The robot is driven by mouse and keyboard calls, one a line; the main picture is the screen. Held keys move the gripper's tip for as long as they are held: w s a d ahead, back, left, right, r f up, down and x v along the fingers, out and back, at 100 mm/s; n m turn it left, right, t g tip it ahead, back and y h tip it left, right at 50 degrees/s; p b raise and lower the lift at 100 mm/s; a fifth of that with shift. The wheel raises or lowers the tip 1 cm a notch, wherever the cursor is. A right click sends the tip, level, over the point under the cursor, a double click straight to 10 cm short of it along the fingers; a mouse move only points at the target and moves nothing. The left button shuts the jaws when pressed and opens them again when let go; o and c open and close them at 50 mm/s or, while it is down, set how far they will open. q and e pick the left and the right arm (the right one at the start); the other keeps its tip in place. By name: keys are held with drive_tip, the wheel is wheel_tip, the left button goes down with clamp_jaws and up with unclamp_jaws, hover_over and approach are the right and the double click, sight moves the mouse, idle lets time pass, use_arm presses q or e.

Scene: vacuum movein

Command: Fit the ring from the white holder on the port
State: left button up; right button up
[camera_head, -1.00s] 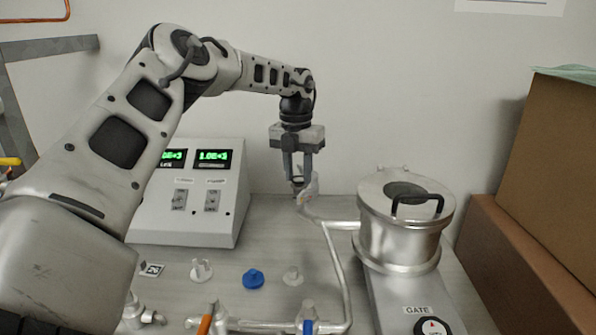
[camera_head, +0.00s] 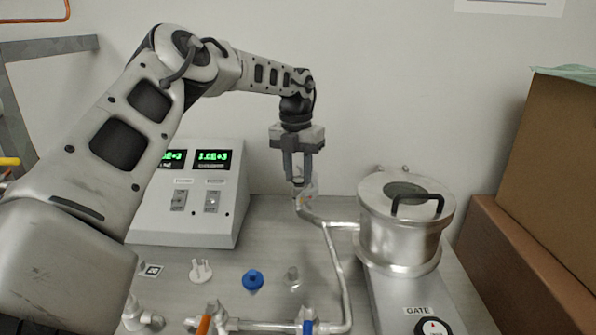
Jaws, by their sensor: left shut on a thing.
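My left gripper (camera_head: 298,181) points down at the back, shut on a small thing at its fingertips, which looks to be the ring. The ring is too small and too covered by the fingers to make out clearly. The port (camera_head: 301,202) is the upturned end of the metal pipe, right below the fingertips. I cannot tell whether the ring touches it or is around it. The white holder (camera_head: 201,271) stands on the table at the front left, its short prongs up, with no ring visible on it. My right gripper is not in view.
A blue holder (camera_head: 253,280) and a clear one (camera_head: 292,277) stand right of the white holder. A gauge box (camera_head: 196,196) is behind left, a metal chamber (camera_head: 402,225) is right. Valves and pipes line the front. Cardboard boxes (camera_head: 550,190) fill the right edge.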

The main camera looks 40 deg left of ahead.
use_arm(q)
drive_tip(key=shift+f+b, duration=0.45)
drive_tip(key=shift+f, duration=0.05)
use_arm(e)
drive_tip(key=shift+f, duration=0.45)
use_arm(q)
drive_tip(key=shift+s, duration=0.1)
drive_tip(key=o, duration=1)
drive_tip(key=shift+f, duration=0.1)
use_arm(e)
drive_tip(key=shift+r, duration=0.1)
use_arm(q)
drive_tip(key=shift+d, duration=0.1)
drive_tip(key=shift+r, duration=0.4)
wheel_tip(320, 180, up, 15)
drive_tip(key=a+p, duration=0.1)
drive_tip(key=p, duration=0.1)
drive_tip(key=shift+r+p, duration=0.15)
drive_tip(key=shift+p, duration=0.15)
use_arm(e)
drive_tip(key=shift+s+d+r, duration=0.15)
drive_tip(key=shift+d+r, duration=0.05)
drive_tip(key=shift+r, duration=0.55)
